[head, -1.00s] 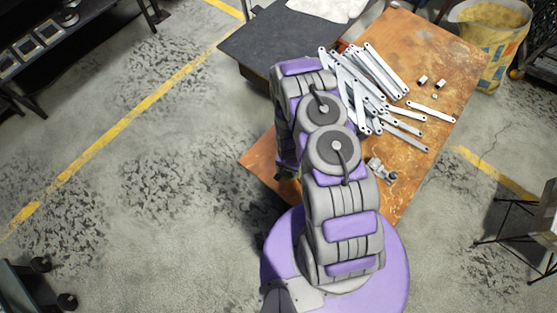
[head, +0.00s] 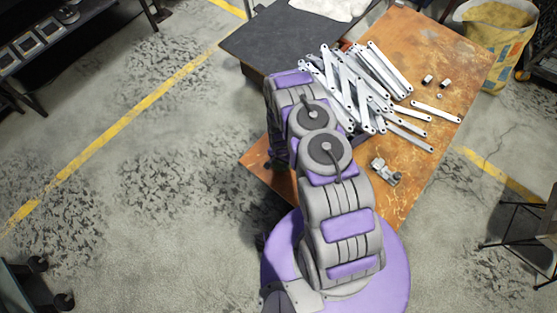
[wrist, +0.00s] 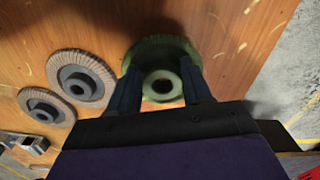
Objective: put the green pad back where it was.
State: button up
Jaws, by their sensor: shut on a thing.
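The green pad (wrist: 160,44) is a round disc with a pale ring-shaped hub, at the upper middle of the wrist view. My gripper (wrist: 162,82) is shut on it, with one dark finger on each side of the hub. The pad is over the brown wooden surface (wrist: 237,48); I cannot tell whether it touches it. In the head view my arm hides the gripper and the pad.
Two tan discs with dark hubs, one (wrist: 96,88) nearer the pad and one (wrist: 58,118) farther left, lie on the wood. In the head view, several galvanized brackets (head: 388,66) lie piled on the rusty-brown table (head: 440,62). A metal fitting (head: 385,172) lies nearer me.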

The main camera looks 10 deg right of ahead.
jog(key=shift+w+a+f, duration=0.1)
jog(key=shift+w+a, duration=0.2)
jog(key=shift+w, duration=0.3)
jog(key=shift+w+a, duration=0.25)
jog(key=shift+w, duration=0.55)
jog(key=f, duration=0.1)
jog(key=d+f+b, duration=0.1)
jog(key=f, duration=0.1)
jog(key=shift+f, duration=0.3)
jog(key=shift+a, duration=0.25)
jog(key=o, duration=0.6)
jog(key=shift+a, duration=0.2)
jog(key=o, duration=0.3)
jog(key=shift+d, duration=0.25)
jog(key=shift+r, duration=0.15)
